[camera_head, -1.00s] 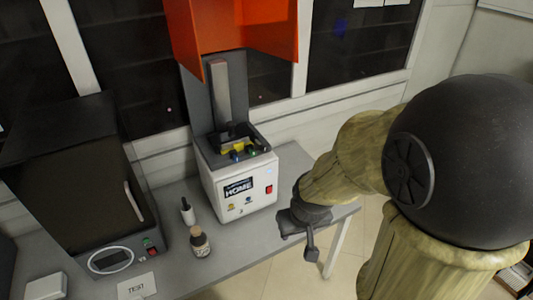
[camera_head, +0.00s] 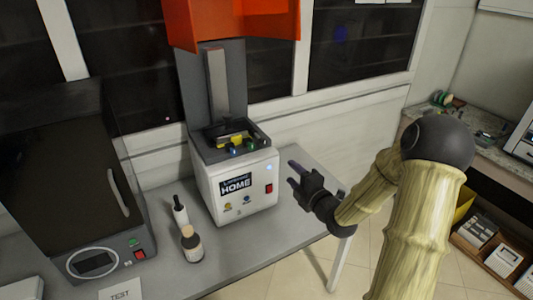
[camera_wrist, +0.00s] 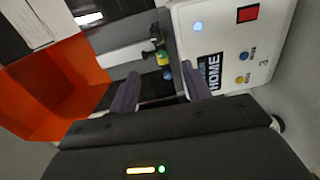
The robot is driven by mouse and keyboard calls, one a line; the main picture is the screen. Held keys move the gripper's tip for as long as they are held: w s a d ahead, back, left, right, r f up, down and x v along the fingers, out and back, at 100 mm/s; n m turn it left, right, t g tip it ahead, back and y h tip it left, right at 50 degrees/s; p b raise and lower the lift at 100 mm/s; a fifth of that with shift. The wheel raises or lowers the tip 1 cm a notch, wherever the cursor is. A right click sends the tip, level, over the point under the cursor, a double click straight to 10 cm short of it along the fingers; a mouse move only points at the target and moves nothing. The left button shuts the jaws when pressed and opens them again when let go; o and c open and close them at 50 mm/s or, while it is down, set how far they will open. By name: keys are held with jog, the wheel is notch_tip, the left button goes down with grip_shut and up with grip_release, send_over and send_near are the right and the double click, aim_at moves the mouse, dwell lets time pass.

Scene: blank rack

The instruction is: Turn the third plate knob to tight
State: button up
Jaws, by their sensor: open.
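The white machine (camera_head: 238,185) with a HOME display stands on the grey bench. Small coloured knobs (camera_head: 240,148) sit on its top around a dark recess with a yellow part (camera_head: 230,140); I cannot tell for certain which is the third plate knob or how it is turned. My gripper (camera_head: 293,174) is open and empty, to the right of the machine and apart from it. In the wrist view, the knobs (camera_wrist: 163,60) show beyond and between my open fingertips (camera_wrist: 160,72), at a distance. The machine's white front (camera_wrist: 225,45) is at upper right.
An orange hood (camera_head: 220,22) is raised above the machine, on its grey column (camera_head: 218,85). A dark-doored oven (camera_head: 70,190) stands left. The bench's right end is clear.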

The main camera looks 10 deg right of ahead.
aim_at(265, 144)
jog(key=shift+d+r, duration=0.1)
jog(key=shift+r, duration=0.05)
jog(key=shift+w, duration=0.1)
jog(key=p+x, duration=0.1)
jog(key=x, duration=0.4)
jog(key=p+x, duration=0.2)
jog(key=x, duration=0.3)
jog(key=p+x, duration=0.2)
jog(key=x, duration=0.3)
jog(key=shift+w+a+r, duration=0.2)
jog(key=shift+w+r, duration=0.1)
jog(key=shift+r, duration=0.05)
jog(key=shift+p+x, duration=0.3)
jog(key=shift+x, duration=0.5)
jog(key=shift+f, duration=0.1)
jog(key=shift+c, duration=0.5)
jog(key=c, duration=0.9)
